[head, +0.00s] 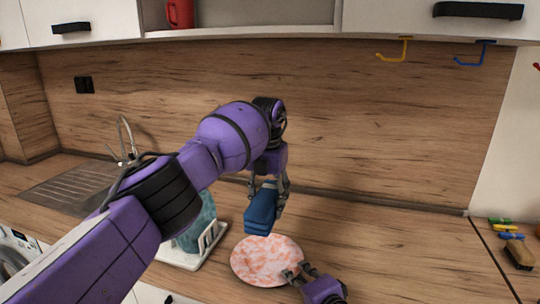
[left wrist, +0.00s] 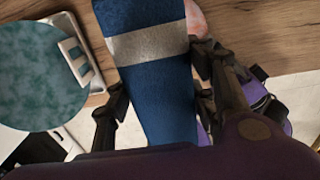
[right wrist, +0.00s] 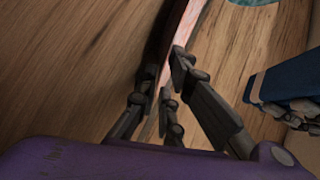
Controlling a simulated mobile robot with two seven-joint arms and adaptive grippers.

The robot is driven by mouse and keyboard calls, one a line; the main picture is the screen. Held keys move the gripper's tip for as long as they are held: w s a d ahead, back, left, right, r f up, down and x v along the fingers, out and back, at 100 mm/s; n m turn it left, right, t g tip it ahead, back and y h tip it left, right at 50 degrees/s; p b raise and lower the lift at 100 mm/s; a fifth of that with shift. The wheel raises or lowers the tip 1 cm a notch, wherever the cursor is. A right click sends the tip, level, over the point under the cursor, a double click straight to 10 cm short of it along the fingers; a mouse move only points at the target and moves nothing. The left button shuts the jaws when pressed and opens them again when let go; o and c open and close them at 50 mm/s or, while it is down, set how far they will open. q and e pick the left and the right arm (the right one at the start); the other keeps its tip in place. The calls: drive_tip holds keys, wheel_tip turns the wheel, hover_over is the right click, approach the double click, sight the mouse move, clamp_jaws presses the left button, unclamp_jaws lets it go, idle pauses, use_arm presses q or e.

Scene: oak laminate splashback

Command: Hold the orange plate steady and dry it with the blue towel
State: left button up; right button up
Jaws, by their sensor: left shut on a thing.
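The orange plate (head: 268,260) is mottled orange and white, near the counter's front. Whether it touches the counter is unclear. My right gripper (head: 292,274) is at its lower right rim. In the right wrist view the plate (right wrist: 186,28) shows nearly edge-on, its rim between the close-set fingers of my right gripper (right wrist: 163,80). My left gripper (head: 268,192) is shut on the folded blue towel (head: 261,208), held just above the plate's far edge. In the left wrist view the towel (left wrist: 160,85), with a grey band, hangs between the fingers and hides most of the plate (left wrist: 196,22).
A teal plate (left wrist: 35,75) stands in a white rack (head: 212,245) left of the orange plate. A sink (head: 70,187) with a tap is farther left. Brushes (head: 518,252) lie at the right. The counter right of the plate is clear.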

drive_tip(key=o, duration=0.3)
